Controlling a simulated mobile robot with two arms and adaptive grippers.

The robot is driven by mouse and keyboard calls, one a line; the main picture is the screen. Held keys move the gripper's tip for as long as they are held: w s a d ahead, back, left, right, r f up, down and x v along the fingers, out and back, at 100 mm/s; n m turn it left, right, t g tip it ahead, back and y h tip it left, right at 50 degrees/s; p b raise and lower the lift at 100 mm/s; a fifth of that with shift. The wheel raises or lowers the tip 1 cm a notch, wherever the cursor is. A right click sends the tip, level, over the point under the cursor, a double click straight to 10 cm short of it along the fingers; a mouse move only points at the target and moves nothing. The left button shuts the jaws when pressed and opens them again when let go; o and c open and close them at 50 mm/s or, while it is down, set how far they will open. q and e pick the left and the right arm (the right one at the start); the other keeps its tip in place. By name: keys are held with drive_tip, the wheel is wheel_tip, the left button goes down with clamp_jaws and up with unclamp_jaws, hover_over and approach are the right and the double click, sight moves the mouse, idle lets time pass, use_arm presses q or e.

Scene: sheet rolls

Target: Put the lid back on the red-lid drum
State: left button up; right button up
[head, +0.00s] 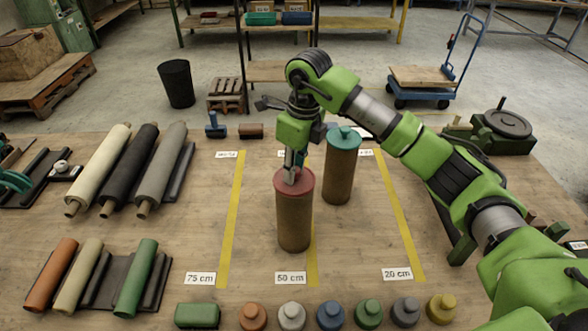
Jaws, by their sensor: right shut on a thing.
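The red lid (302,186) is at the top of a brown cylindrical drum (294,225), which stands upright near the middle yellow line. My right gripper (292,172) points down at the lid's centre, shut on it from above. The fingers cover the middle of the lid. The lid looks level and lined up with the drum; I cannot tell whether it is fully seated. My left gripper is not in view.
Yellow lines and a "50 cm" label (290,278) mark the wooden table. Sheet rolls (112,165) lie at the left. Several coloured knobbed pieces (331,315) line the front edge. A dark round machine (507,124) stands at the right. The table left of the drum is clear.

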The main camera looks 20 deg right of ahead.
drive_tip(key=shift+f+b, duration=0.2)
drive_tip(key=shift+b, duration=0.2)
idle(1.0)
idle(0.4)
drive_tip(key=o, duration=1.6)
drive_tip(key=shift+r, duration=0.1)
drive_tip(key=shift+r+p, duration=1.9)
drive_tip(key=shift+r, duration=1.55)
clamp_jaws()
